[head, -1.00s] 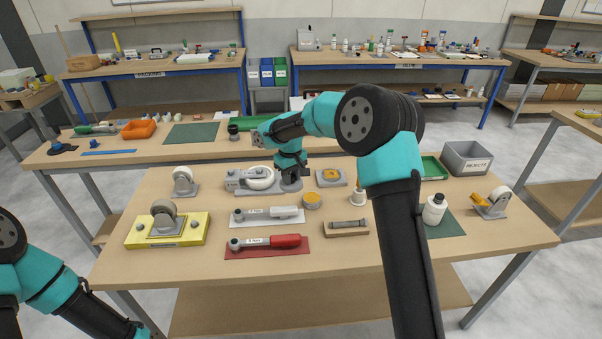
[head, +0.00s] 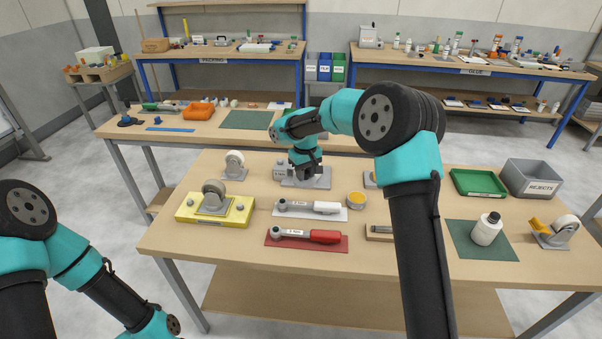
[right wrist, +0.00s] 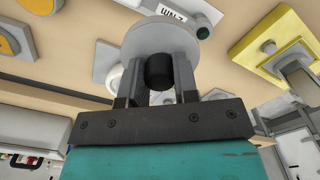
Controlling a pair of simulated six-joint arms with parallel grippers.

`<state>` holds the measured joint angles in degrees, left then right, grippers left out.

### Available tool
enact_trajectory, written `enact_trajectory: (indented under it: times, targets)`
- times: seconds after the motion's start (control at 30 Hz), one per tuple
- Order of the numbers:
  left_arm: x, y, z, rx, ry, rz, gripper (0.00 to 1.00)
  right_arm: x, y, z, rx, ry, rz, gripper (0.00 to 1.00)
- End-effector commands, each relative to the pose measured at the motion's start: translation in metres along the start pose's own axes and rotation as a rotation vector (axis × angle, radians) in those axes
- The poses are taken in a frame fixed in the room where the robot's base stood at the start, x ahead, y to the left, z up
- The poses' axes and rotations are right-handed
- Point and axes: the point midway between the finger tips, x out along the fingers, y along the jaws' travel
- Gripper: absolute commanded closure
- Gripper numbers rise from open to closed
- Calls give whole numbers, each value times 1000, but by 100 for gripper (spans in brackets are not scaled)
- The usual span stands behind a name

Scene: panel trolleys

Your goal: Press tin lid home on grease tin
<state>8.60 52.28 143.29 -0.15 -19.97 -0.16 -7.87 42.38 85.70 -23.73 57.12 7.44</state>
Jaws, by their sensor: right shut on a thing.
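The grease tin (head: 357,199), round and grey with a yellow top face, stands right of the white-handled wrench. Its edge also shows in the right wrist view (right wrist: 38,4). My right gripper (head: 306,172) is left of and behind the tin, over a grey fixture. In the right wrist view its fingers (right wrist: 162,72) are shut on the black knob of a round grey disc (right wrist: 150,38), which looks like the tin lid. The disc is clear of the tin; I cannot tell whether it touches the fixture. My left gripper is out of view; only its arm shows.
The grey fixture (head: 321,183) sits below my right gripper. In front lie the white-handled wrench (head: 326,207), a red-handled wrench (head: 324,237) and a yellow caster block (head: 238,214). A grey yellow-centred plate (head: 369,182) is partly behind my right arm. A white bottle (head: 487,229) stands right.

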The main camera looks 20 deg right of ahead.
Motion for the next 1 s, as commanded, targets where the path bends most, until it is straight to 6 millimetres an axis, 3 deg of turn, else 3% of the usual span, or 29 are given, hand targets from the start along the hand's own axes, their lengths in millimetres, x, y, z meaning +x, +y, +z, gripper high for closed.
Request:
enact_trajectory:
  times: [1.0]
  targets:
    - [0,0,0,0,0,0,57,27,102,30,-1175,2,-2,95]
